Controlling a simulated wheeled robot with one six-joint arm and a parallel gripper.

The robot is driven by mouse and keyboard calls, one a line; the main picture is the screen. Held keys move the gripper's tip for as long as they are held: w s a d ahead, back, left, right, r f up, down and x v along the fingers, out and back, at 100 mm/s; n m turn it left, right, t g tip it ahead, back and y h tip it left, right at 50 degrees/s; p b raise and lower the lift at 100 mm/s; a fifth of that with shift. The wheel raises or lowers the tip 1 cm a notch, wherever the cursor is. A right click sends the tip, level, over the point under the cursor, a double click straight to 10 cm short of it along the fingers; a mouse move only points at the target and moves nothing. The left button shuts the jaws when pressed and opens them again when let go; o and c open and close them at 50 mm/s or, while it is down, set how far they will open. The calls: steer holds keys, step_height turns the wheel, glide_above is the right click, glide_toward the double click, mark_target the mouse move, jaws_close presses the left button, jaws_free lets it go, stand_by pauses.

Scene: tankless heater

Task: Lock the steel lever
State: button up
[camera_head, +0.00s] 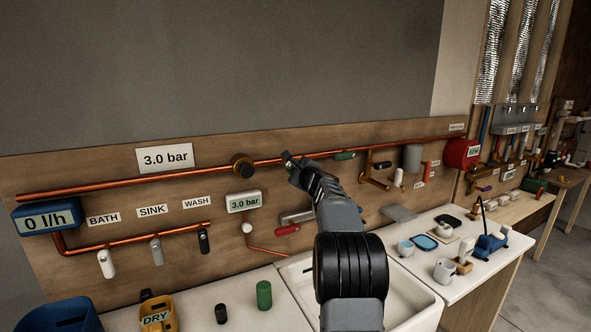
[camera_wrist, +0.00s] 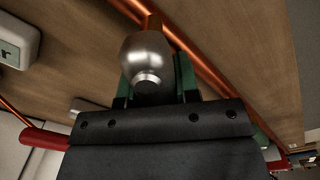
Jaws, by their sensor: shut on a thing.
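The steel lever (camera_wrist: 147,60) shows in the wrist view as a rounded silver body with a narrower, dark-ended tip pointing at the camera. It stands in front of the long copper pipe (camera_wrist: 195,55). My gripper (camera_wrist: 158,85) is shut on it, with green-faced fingers on both sides. In the head view my gripper (camera_head: 292,163) is up at the long copper pipe, right of a dark round fitting (camera_head: 242,166). There the lever is mostly hidden by my gripper, and I cannot tell its lock state.
A wooden board (camera_head: 110,180) carries the pipes. Below are a blue 0 l/h display (camera_head: 46,219), three small taps, a 3.0 bar gauge (camera_head: 244,202) and a red-handled part (camera_head: 288,230). A green-handled part (camera_head: 345,156) is close on the right. The white sink (camera_head: 415,305) lies below my arm.

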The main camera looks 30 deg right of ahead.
steer(key=a+m, duration=0.1)
steer(key=m, duration=0.2)
steer(key=a+f+m+b, duration=0.1)
steer(key=m, duration=0.3)
steer(key=a+m, duration=0.1)
steer(key=m, duration=0.2)
steer(key=shift+w+f+m+b, duration=0.25)
steer(key=shift+f+m+b, duration=0.05)
steer(key=shift+b, duration=0.05)
stand_by(0.6)
steer(key=o, duration=0.9)
steer(key=s+b, duration=0.1)
steer(key=s, duration=0.3)
steer(key=s+a+b, duration=0.1)
steer(key=s, duration=0.4)
steer(key=s+a+b, duration=0.1)
steer(key=s, duration=0.3)
steer(key=shift+s+b, duration=0.4)
